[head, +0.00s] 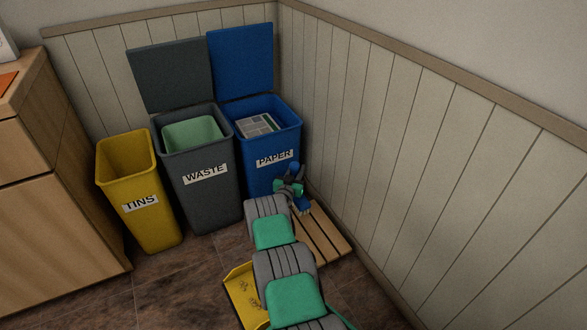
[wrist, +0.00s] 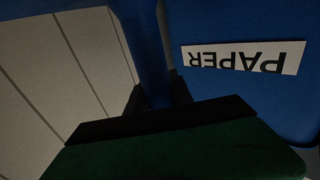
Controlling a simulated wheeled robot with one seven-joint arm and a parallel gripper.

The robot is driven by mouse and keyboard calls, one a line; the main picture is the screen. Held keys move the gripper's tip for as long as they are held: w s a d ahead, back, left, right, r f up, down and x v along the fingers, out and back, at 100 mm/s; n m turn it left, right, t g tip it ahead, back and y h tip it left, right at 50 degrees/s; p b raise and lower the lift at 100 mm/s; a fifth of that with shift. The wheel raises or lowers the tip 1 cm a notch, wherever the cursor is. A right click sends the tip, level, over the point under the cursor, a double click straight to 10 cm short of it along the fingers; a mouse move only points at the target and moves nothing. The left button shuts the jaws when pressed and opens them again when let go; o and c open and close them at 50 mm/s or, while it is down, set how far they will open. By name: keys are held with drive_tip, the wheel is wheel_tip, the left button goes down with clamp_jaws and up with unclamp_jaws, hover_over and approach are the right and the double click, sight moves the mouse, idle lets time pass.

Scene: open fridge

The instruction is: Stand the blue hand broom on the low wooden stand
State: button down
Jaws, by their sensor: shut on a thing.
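My gripper (head: 291,188) is in front of the blue paper bin, over the far end of the low wooden stand (head: 326,237). It is shut on the blue hand broom (head: 304,206), of which a small blue part shows below the gripper in the head view; my arm hides much of the rest. In the wrist view, the dark fingers (wrist: 158,95) are on either side of the dark blue broom handle (wrist: 147,50). I cannot tell whether the broom touches the stand's slats.
The blue paper bin (head: 262,180), grey waste bin (head: 200,190) and yellow tins bin (head: 150,220) stand along the back. A panelled wall (head: 430,160) runs close along the stand's right side. A yellow dustpan-like thing (head: 240,288) lies left of my arm. A wooden cabinet (head: 60,220) is at left.

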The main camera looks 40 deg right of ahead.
drive_tip(key=shift+w+a, duration=0.15)
drive_tip(key=shift+w, duration=0.05)
drive_tip(key=shift+a+f+b, duration=0.1)
drive_tip(key=shift+f+b, duration=0.1)
drive_tip(key=shift+b, duration=0.3)
wheel_tip(320, 180, down, 3)
drive_tip(key=b, duration=0.3)
drive_tip(key=shift+s+f, duration=0.1)
drive_tip(key=shift+f, duration=3.65)
drive_tip(key=c, duration=1)
unclamp_jaws()
drive_tip(key=shift+c, duration=0.2)
drive_tip(key=shift+f, duration=0.1)
